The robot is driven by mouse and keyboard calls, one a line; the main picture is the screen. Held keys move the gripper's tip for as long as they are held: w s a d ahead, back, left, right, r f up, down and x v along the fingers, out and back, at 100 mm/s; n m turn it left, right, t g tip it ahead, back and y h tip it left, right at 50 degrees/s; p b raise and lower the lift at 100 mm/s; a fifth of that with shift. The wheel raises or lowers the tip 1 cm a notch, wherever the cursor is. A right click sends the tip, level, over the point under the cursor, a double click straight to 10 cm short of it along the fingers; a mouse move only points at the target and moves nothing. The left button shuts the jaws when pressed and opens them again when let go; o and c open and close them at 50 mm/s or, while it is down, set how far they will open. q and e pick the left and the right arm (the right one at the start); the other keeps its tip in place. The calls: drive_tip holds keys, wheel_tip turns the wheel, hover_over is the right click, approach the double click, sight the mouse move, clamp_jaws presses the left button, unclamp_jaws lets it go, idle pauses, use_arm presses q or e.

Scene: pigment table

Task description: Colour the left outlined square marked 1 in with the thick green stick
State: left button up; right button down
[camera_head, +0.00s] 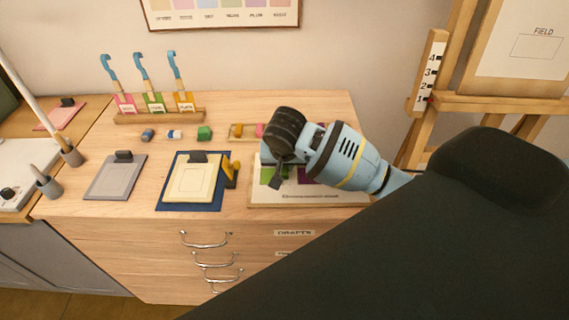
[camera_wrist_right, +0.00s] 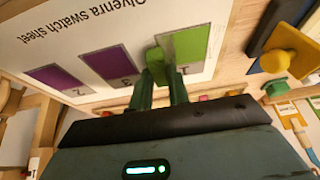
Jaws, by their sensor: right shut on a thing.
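The swatch sheet (camera_head: 300,195) lies on the wooden table, and its printed title shows upside down in the right wrist view (camera_wrist_right: 75,30). Three squares on it are marked 1, 3 and 2. The square marked 1 (camera_wrist_right: 193,45) shows green over most of its visible area; its edge by the stick is hidden. The squares marked 3 (camera_wrist_right: 110,66) and 2 (camera_wrist_right: 60,78) are purple. My right gripper (camera_wrist_right: 158,80) is shut on the thick green stick (camera_wrist_right: 155,62), which is at the edge of square 1. I cannot tell whether its tip touches the paper. My left gripper is not in view.
A green block (camera_head: 204,133) stands behind, near small blue pieces. A cream pad on a blue mat (camera_head: 170,205), with a yellow piece (camera_head: 231,170) beside it, lies left of the sheet. A grey board (camera_head: 115,180) lies further left. A rack (camera_head: 160,115) holds three blue-handled tools.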

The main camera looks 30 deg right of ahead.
drive_tip(key=shift+f, duration=0.75)
drive_tip(key=shift+a, duration=0.1)
drive_tip(key=shift+w+a+r, duration=0.15)
drive_tip(key=shift+w+a, duration=0.6)
drive_tip(key=shift+a, duration=0.35)
drive_tip(key=shift+s+d, duration=0.1)
drive_tip(key=shift+s+d+f, duration=0.15)
drive_tip(key=shift+s+d, duration=0.2)
drive_tip(key=shift+d, duration=0.2)
drive_tip(key=shift+s+d+f, duration=0.1)
drive_tip(key=shift+s+d, duration=0.25)
drive_tip(key=shift+d, duration=0.2)
drive_tip(key=shift+r, duration=0.15)
